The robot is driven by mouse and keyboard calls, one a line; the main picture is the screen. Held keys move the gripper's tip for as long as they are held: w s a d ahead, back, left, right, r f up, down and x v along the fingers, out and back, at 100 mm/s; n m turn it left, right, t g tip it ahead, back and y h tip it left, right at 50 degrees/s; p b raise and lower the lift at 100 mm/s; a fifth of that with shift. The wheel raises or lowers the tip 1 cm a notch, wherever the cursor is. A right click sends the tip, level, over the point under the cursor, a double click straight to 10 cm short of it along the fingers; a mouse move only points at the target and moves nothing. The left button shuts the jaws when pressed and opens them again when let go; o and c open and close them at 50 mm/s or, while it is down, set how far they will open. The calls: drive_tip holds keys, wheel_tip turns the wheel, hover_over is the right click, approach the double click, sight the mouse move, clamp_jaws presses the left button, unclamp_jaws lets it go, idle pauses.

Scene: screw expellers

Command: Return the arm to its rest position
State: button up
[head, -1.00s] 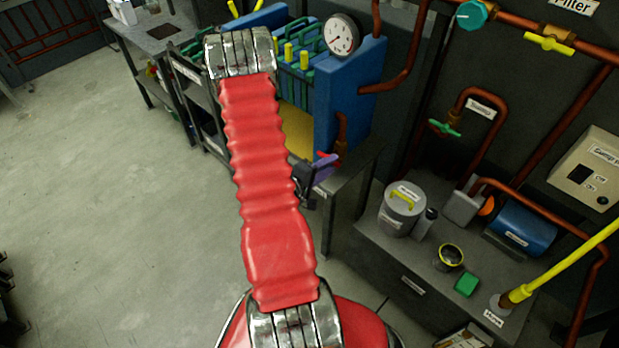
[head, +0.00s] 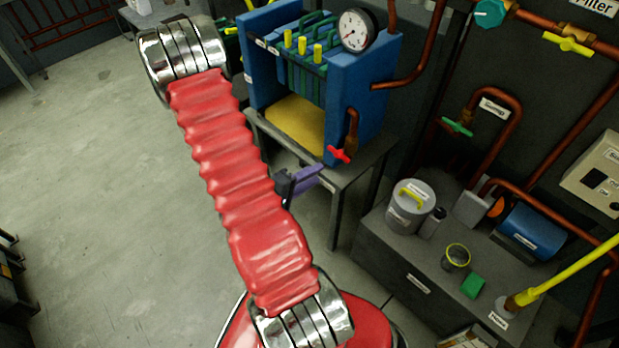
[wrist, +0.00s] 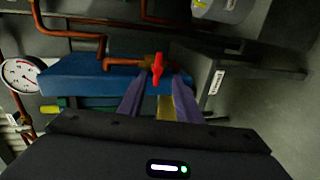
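My red arm (head: 235,180) reaches up from my base, with its silver joint at the upper left of the head view. My gripper (head: 312,177) has purple fingers and shows partly behind the arm. In the wrist view my gripper (wrist: 158,92) has its two fingers spread apart, with nothing held between them. A red valve handle (wrist: 157,68) appears beyond the fingertips, in the gap between them. In the head view the red valve handle (head: 340,155) is up and right of the fingers, with a visible gap.
The blue filter press (head: 360,90) with a pressure gauge (head: 357,30) stands on a dark table beside my gripper. A low cabinet (head: 400,262) at right holds a lidded grey pot (head: 411,210) and several small items. Open floor (head: 100,220) lies to the left.

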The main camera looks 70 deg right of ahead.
drive_tip(key=shift+w+a+r, duration=0.15)
drive_tip(key=shift+w+a, duration=0.05)
drive_tip(key=shift+a, duration=0.3)
idle(0.5)
